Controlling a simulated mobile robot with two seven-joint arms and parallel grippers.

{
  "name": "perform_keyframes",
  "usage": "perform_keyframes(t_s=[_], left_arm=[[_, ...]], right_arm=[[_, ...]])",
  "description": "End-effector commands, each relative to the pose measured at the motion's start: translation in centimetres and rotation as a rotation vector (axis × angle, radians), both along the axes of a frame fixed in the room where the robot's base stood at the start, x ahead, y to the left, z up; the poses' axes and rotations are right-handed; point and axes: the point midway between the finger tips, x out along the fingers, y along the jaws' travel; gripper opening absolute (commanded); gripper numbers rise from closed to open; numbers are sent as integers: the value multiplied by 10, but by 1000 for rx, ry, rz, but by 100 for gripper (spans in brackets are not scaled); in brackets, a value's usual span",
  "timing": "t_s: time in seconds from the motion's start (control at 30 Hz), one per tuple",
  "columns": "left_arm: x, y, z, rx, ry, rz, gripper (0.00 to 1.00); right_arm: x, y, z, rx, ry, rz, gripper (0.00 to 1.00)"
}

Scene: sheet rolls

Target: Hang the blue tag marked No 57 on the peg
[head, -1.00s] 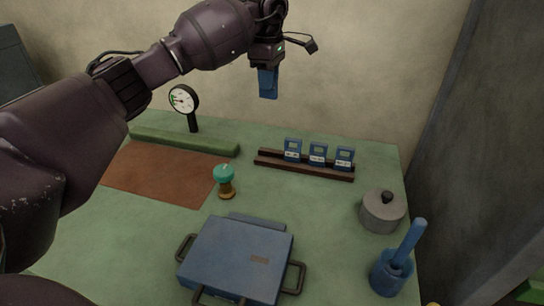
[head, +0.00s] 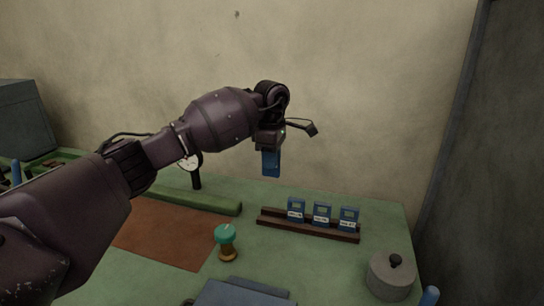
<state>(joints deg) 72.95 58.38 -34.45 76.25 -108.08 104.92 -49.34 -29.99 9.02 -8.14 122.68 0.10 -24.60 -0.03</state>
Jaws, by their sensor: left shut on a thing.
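My left gripper (head: 270,146) is raised above the back of the table, in front of the wall, and is shut on a blue tag (head: 271,163). The tag hangs down below the jaws; no number can be read on it. Three other blue tags, a left one (head: 296,210), a middle one (head: 321,214) and a right one (head: 348,219), stand in a dark red rack (head: 285,228); their white labels are too small to read surely. A small dark spot, possibly the peg (head: 236,14), shows high on the wall. My right gripper is out of view.
A dial gauge (head: 195,179) stands partly behind my left arm. A green-topped object (head: 226,236), a lidded grey pot (head: 391,278) and a blue case (head: 241,294) are on the green table. A brown mat (head: 170,235) lies left.

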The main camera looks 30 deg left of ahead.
Motion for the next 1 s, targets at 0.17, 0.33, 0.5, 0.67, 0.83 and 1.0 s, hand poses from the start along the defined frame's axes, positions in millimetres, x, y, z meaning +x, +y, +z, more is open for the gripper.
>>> perform_keyframes(t_s=[0.17,0.33,0.5,0.67,0.83,1.0], left_arm=[[-1,0,-45,-2,7,-1,0],[-1,0,-82,-2,7,-1,0],[0,0,-115,-1,5,-1,0],[0,0,-135,-1,3,0,0],[0,0,-143,-1,-1,0,0],[0,0,-144,0,-2,0,0]], right_arm=[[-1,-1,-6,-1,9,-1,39],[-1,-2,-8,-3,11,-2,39],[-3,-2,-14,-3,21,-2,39],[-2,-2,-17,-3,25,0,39],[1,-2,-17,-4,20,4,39],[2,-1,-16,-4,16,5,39]])
